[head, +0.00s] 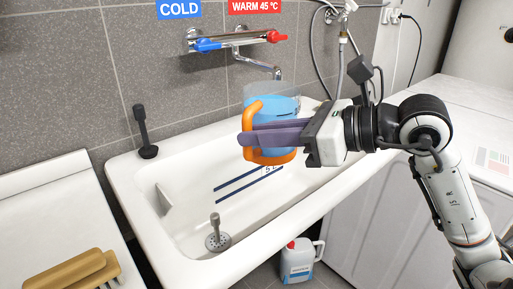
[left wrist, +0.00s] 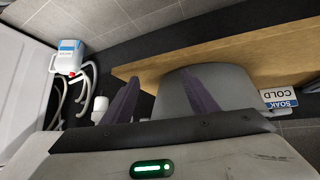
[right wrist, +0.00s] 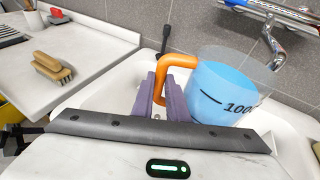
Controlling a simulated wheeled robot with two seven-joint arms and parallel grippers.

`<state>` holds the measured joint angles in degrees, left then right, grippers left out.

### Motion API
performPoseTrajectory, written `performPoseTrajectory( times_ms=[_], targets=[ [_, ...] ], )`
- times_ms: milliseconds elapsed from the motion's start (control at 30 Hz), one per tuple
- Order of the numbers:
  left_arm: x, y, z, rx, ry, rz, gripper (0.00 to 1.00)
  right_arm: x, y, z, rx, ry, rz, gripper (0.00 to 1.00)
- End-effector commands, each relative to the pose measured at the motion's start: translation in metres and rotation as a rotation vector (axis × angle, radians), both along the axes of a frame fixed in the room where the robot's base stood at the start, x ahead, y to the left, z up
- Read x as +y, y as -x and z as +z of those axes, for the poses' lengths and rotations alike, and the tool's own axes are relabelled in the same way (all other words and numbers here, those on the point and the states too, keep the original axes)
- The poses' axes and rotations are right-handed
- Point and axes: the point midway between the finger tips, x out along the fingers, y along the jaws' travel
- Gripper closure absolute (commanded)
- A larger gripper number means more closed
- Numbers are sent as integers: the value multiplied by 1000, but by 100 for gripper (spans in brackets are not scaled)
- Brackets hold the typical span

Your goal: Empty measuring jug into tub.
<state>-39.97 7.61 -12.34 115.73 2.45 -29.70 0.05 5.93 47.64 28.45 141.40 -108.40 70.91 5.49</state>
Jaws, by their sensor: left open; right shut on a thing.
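The measuring jug (head: 285,103) is clear, with an orange handle and blue liquid inside. It is held above the white tub (head: 135,180), below the tap, and looks roughly upright. It also shows in the right wrist view (right wrist: 225,95), with part of a black number on its side. My right gripper (head: 245,140) is shut on the orange handle, also seen in the right wrist view (right wrist: 163,90). The tub has dark marking lines inside and a drain. My left gripper (left wrist: 160,92) is open and empty, away from the jug; the head view does not show it.
The tap (head: 272,70) on the wall is close behind the jug. A dark-handled plunger (head: 143,135) stands on the tub's back left rim. A brush (head: 70,270) lies on the left counter. A white canister (head: 298,262) stands on the floor. A "SOAK COLD" label (left wrist: 280,97) shows in the left wrist view.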

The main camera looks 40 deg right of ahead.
Motion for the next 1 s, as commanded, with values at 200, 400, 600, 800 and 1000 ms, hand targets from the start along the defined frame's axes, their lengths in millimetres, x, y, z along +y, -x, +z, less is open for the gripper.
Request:
performPoseTrajectory(
  times_ms=[200,400,600,800,1000],
  targets=[
    [-1,-1,2,-2,2,0,47,0,0,5,-14,3,-1,100],
    [-1,-2,-4,-4,3,1,47,-1,0,3,-17,4,-1,100],
    [-1,-4,-4,-10,7,2,47,4,2,-4,57,-135,0,100],
    [-1,-5,4,-12,7,2,47,4,2,2,66,-151,0,100],
    [-1,-5,15,-13,7,2,47,5,3,13,97,-210,0,100]
  ],
)
